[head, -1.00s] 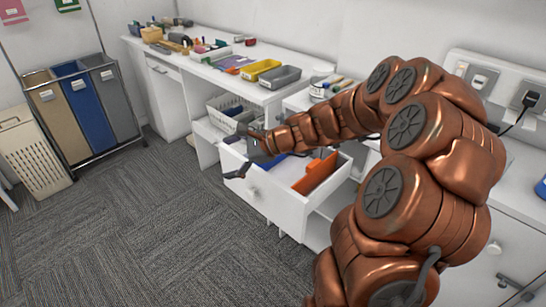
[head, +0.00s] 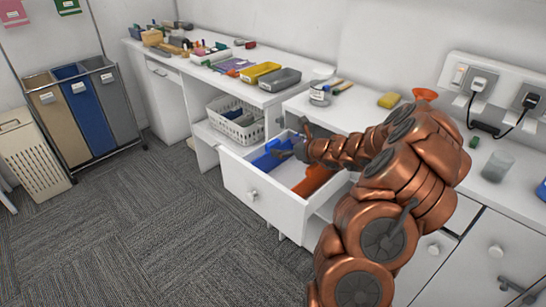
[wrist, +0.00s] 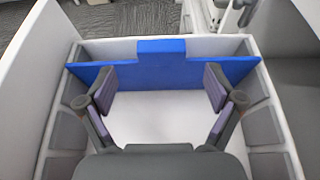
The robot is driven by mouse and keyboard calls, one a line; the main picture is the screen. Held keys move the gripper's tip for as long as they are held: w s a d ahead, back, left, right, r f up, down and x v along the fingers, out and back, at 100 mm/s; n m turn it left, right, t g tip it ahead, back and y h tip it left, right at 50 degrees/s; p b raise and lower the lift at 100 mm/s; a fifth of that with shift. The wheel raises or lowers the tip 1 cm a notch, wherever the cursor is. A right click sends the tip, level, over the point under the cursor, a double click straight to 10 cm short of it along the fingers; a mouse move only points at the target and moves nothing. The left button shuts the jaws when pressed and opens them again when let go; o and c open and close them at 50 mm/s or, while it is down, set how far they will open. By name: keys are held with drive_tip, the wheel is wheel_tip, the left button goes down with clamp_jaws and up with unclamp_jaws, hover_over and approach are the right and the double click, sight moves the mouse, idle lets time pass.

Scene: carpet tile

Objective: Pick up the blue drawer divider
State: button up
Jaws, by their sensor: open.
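The blue drawer divider (wrist: 161,62) stands upright across the inside of the open white drawer (wrist: 68,30). In the wrist view it spans most of the drawer's width, with a raised tab in the middle. It also shows in the head view (head: 268,158), partly hidden by my gripper. My gripper (wrist: 160,88) is open and empty. Its two fingers are spread on either side of the tab, close to the divider's near face. I cannot tell whether they touch it. In the head view my gripper (head: 281,148) is over the drawer (head: 262,198).
An orange divider (head: 315,180) stands in the drawer beside my arm. A white basket (head: 237,128) sits on a shelf behind the drawer. The counter holds a yellow tray (head: 255,72), a grey tray (head: 281,78) and a yellow sponge (head: 388,100).

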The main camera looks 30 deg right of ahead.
drive_tip(key=shift+p+x, duration=0.75)
drive_tip(key=shift+x, duration=2.65)
drive_tip(key=shift+d, duration=0.1)
clamp_jaws()
drive_tip(key=shift+r, duration=0.1)
wheel_tip(320, 180, up, 27)
wheel_tip(320, 180, up, 9)
drive_tip(key=p, duration=1)
hover_over(275, 145)
drive_tip(key=w, duration=0.2)
drive_tip(key=shift+s, duration=0.2)
drive_tip(key=shift+w+a, duration=0.1)
drive_tip(key=shift+a, duration=0.1)
